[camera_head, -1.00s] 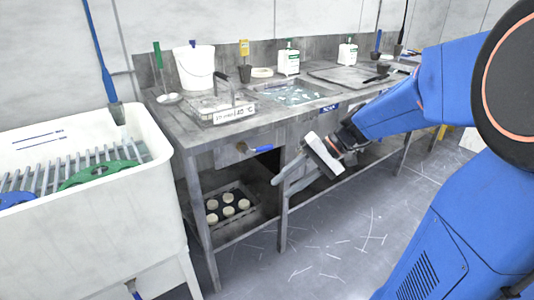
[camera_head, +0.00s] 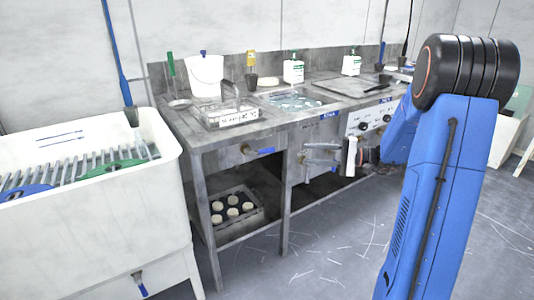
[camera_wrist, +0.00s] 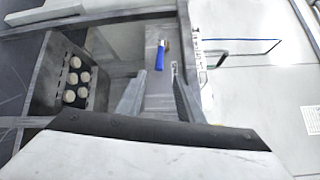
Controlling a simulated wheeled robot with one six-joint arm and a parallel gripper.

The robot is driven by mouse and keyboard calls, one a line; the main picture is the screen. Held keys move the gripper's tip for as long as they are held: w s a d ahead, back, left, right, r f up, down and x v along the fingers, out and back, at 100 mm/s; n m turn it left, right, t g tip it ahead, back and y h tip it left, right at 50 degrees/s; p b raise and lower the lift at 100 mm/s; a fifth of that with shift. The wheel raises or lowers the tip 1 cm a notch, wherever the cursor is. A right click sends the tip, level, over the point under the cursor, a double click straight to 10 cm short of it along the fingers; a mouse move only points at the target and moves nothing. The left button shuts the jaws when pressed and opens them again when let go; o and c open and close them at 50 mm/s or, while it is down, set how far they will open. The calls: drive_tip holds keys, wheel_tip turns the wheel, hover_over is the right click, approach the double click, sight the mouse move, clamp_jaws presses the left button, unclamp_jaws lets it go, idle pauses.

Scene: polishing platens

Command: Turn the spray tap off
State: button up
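A small tap with a brass body and a blue lever (camera_head: 265,151) is on the front panel of the grey bench, below the sink rim. I take it for the spray tap, though I cannot read a label on it. Its lever points right, roughly level along the panel. The lever also shows in the wrist view (camera_wrist: 160,56), just beyond my fingertips. My gripper (camera_head: 304,154) is right of the lever and apart from it, at about its height. Its two fingers are spread with nothing between them, and it is also seen in the wrist view (camera_wrist: 158,76).
The bench (camera_head: 215,160) has a leg and a lower shelf with a crate of pale discs (camera_head: 233,207). A control panel with knobs (camera_head: 372,122) is behind my wrist. A white tub (camera_head: 90,235) with another blue-handled tap (camera_head: 140,287) stands left. The floor in front is clear.

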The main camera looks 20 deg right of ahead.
sight(270, 151)
drive_tip(key=x, duration=1.7)
drive_tip(key=shift+s, duration=0.1)
drive_tip(key=shift+c, duration=0.7)
clamp_jaws()
